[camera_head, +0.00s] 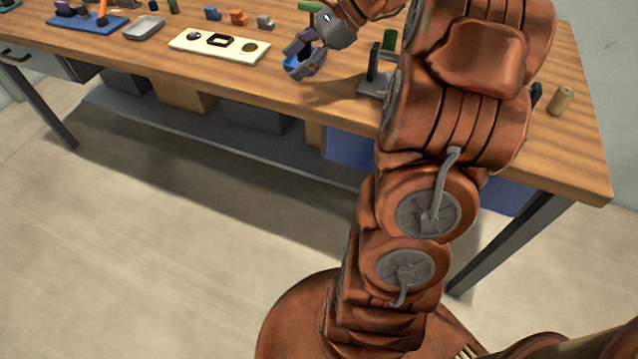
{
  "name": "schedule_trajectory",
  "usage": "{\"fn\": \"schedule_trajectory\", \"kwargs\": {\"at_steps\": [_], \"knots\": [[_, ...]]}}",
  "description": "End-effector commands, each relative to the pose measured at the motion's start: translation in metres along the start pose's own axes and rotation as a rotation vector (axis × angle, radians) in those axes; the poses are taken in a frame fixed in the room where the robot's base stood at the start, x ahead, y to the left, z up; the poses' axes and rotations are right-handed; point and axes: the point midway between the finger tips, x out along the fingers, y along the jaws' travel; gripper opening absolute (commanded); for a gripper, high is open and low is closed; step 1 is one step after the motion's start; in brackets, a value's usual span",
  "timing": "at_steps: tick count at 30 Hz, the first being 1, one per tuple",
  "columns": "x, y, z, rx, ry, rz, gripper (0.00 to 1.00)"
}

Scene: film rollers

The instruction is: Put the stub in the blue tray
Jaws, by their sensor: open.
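A short tan cylinder (561,101), which may be the stub, stands upright near the table's right end. A small green cylinder (389,40) stands beside my arm, so I cannot tell for sure which piece is the stub. A flat blue tray (88,23) lies at the far left with an orange-handled tool and small pieces on it. My gripper (299,60) is open, low over the front middle of the table. A blue thing (316,60) shows at its fingers, partly hidden; I cannot tell whether they touch.
A cream board (218,46) with shaped cutouts and a grey dish (144,28) lie left of my gripper. Small coloured blocks stand behind them. A dark grey bracket (375,78) stands close to my arm. Bare wood (575,150) shows at the right front.

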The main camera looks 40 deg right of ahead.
Motion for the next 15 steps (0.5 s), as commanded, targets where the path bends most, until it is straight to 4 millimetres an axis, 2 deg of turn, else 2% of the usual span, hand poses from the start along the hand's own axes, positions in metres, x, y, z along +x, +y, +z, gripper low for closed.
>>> {"fn": "schedule_trajectory", "kwargs": {"at_steps": [1, 6, 9, 15], "knots": [[0.020, 0.022, 0.015, -0.083, 0.029, 0.064, 0.59], [0.065, 0.094, 0.040, -0.376, 0.124, 0.261, 0.59], [0.082, 0.139, 0.045, -0.554, 0.170, 0.381, 0.59], [0.096, 0.225, 0.041, -0.926, 0.231, 0.627, 0.59]]}}
